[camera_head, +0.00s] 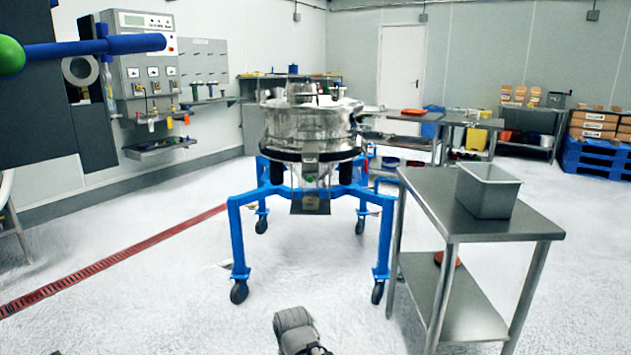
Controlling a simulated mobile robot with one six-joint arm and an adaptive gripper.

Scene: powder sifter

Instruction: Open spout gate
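The powder sifter (310,122) is a round steel drum on a blue wheeled frame (238,240), in the middle of the head view. Its spout (310,201) hangs low at the front centre, with a small dark plate-like part at its end. A small green spot (309,179) shows just above it. I cannot tell at this size whether the gate is open or shut. A grey rounded part of my arm shows at the bottom centre, well in front of the sifter. My gripper itself is not in view.
A steel table (440,200) with a grey bin (488,190) stands close on the right of the sifter. A blue bar with a green knob (10,54) juts in at upper left. The white floor (180,300) before the sifter is clear.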

